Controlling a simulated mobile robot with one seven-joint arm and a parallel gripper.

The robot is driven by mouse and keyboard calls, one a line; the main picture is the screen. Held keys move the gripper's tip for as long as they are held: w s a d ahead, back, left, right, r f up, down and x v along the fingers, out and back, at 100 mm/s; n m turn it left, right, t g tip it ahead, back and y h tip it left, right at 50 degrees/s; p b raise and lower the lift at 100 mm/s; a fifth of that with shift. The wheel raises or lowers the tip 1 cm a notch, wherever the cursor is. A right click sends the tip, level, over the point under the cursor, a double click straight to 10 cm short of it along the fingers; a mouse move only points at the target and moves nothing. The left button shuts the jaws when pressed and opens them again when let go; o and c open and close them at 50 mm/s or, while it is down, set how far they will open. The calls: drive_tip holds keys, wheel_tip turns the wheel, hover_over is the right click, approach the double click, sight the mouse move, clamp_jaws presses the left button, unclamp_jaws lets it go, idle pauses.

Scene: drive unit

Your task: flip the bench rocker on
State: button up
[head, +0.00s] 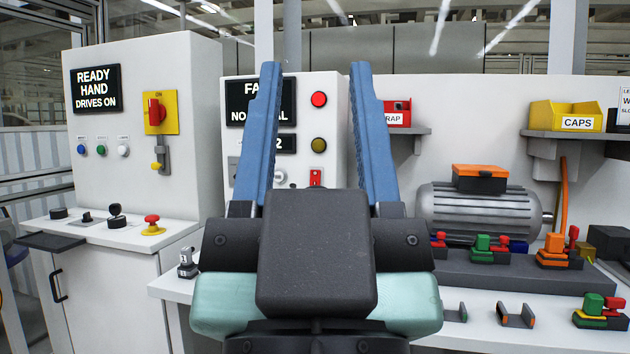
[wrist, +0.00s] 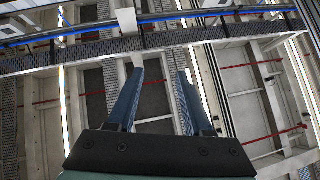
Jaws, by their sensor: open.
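A small red rocker switch (head: 316,177) sits low on the white panel (head: 335,140) behind the bench. It shows between my gripper's fingers, and its lower part is hidden by my gripper's body. Whether it is on or off is too small to tell. My gripper (head: 315,70) is raised in front of the panel, with two blue fingers spread apart and pointing up. Nothing is between the fingers. In the wrist view my gripper (wrist: 160,71) is also open and empty, facing the ceiling beams.
A control cabinet (head: 140,110) with a yellow-backed red switch (head: 155,112) stands at left. A motor (head: 480,210), colored connectors (head: 555,250) and shelves with a yellow caps bin (head: 565,115) are at right.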

drive_tip(key=shift+r+p, duration=0.4)
drive_tip(key=shift+r, duration=0.15)
drive_tip(key=shift+c, duration=1.2)
wheel_tip(320, 180, up, 3)
drive_tip(key=p, duration=0.3)
drive_tip(key=shift+r, duration=0.2)
drive_tip(key=c, duration=0.5)
wheel_tip(320, 180, up, 16)
drive_tip(key=p, duration=1.6)
drive_tip(key=shift+f, duration=0.1)
